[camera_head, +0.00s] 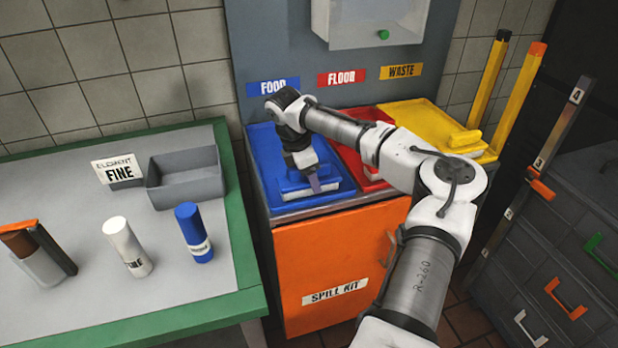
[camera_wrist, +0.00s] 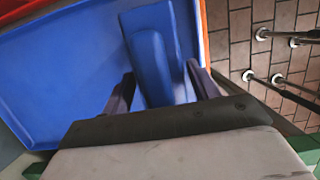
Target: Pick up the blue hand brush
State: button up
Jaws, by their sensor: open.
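The blue hand brush (camera_head: 318,188) lies in the blue tray (camera_head: 262,150) under the FOOD label, with pale bristles along its lower edge. My gripper (camera_head: 312,180) points down over the brush in the head view and hides part of it. In the wrist view the brush (camera_wrist: 155,50) stretches away between the two dark fingers of my gripper (camera_wrist: 160,88). The fingers are apart, one on each side of the brush's raised handle. I cannot tell whether they touch it.
A red tray (camera_head: 372,182) and a yellow tray (camera_head: 408,112) with a yellow brush (camera_head: 465,139) sit to the right, on the orange spill kit cabinet (camera_head: 335,250). A green-edged table (camera_head: 190,290) with bottles stands left. Grey drawers (camera_head: 560,240) stand right.

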jog(key=shift+d+f, duration=0.1)
jog(key=shift+f, duration=0.25)
jog(key=shift+c, duration=0.4)
jog(key=c, duration=0.8)
jog(key=shift+o, duration=0.2)
notch_tip(320, 180, up, 20)
jog(key=b, duration=0.1)
